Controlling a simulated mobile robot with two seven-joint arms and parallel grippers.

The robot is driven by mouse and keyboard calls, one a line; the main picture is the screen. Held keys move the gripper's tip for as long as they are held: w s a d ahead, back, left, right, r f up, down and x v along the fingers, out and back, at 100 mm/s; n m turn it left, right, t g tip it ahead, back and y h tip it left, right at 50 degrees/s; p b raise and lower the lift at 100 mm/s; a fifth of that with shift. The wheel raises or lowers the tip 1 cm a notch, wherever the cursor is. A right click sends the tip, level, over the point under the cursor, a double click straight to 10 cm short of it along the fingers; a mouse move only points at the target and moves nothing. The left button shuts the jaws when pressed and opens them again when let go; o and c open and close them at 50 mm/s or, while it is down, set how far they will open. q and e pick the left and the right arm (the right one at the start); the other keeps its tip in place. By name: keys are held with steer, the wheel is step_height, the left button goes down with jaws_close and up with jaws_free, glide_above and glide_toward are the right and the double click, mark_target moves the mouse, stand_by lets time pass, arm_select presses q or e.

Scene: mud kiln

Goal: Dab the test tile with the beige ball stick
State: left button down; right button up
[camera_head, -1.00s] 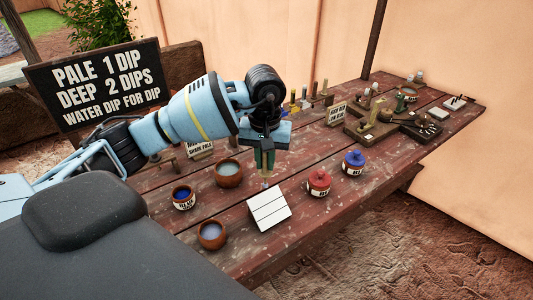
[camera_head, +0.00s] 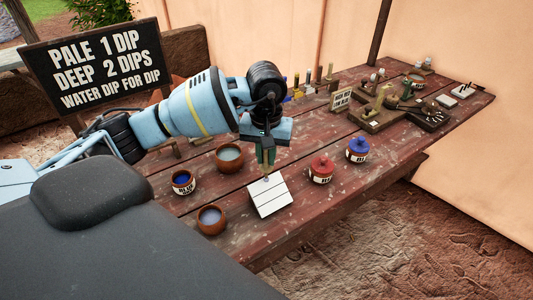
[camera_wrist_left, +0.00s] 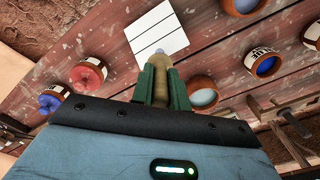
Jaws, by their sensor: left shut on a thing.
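The test tile (camera_head: 269,199) is a white, tilted panel with dark lines across it, near the front edge of the table. My left gripper (camera_head: 266,160) is above its far edge, pointing down, shut on the beige ball stick (camera_wrist_left: 160,88). In the left wrist view, the stick's pale bluish tip (camera_wrist_left: 160,52) overlaps the near edge of the tile (camera_wrist_left: 158,30). I cannot tell if the tip touches the tile. The tile face shows no clear mark. My right gripper is not in view.
A bowl of pale liquid (camera_head: 229,157), a blue-filled pot (camera_head: 183,183) and another bowl (camera_head: 211,219) stand left of the tile. A red lidded jar (camera_head: 321,169) and a blue one (camera_head: 357,150) stand right. A lettered sign (camera_head: 105,65) stands behind.

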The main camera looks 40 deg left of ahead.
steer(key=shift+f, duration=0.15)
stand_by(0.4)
arm_select(q)
steer(key=shift+f+b, duration=0.45)
steer(key=shift+f, duration=0.15)
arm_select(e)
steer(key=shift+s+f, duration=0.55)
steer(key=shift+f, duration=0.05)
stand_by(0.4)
arm_select(q)
steer(key=shift+r, duration=0.15)
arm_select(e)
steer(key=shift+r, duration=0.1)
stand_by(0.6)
